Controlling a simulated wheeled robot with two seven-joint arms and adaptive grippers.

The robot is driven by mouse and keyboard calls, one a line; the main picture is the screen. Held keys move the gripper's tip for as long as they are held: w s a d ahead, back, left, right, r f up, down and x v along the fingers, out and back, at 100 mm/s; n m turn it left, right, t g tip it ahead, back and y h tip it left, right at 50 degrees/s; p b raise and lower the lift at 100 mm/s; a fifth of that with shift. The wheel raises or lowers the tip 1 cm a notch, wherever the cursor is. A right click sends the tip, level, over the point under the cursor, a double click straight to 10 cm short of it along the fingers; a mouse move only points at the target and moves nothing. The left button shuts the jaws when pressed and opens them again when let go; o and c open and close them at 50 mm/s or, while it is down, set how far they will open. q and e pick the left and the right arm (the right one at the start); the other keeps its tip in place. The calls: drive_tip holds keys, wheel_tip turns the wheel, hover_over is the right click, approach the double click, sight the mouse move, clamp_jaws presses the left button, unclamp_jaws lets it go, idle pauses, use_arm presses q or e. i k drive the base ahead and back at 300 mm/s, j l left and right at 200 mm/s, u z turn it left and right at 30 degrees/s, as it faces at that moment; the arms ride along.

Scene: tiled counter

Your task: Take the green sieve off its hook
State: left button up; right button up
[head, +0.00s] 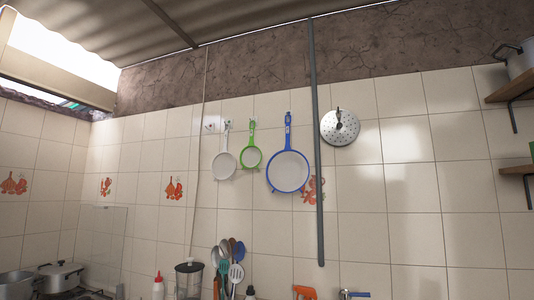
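The green sieve (251,157) hangs on the tiled wall in the head view, left of the picture's middle. Its green handle points up to a small hook (252,121). Neither of my grippers is in view.
A dark vertical pipe (317,150) runs down the wall right of the blue sieve. A round perforated metal skimmer (340,127) hangs beyond it. Below stand several upright utensils (230,262), a blender jar (189,280) and a bottle (158,288). Pots (60,276) are lower left; shelves (512,85) are right.

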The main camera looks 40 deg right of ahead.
sight(250, 157)
drive_tip(key=i+z, duration=0.15)
drive_tip(key=z, duration=0.3)
drive_tip(key=i+j+z, duration=0.15)
drive_tip(key=z, duration=0.3)
drive_tip(key=i+j+z, duration=0.15)
drive_tip(key=z, duration=0.25)
drive_tip(key=i+j+z, duration=0.15)
drive_tip(key=z, duration=0.3)
drive_tip(key=i+j+z, duration=0.15)
drive_tip(key=z, duration=0.25)
drive_tip(key=i+j+z, duration=0.15)
drive_tip(key=z, duration=0.2)
drive_tip(key=i+j+z, duration=0.1)
drive_tip(key=j+z, duration=0.3)
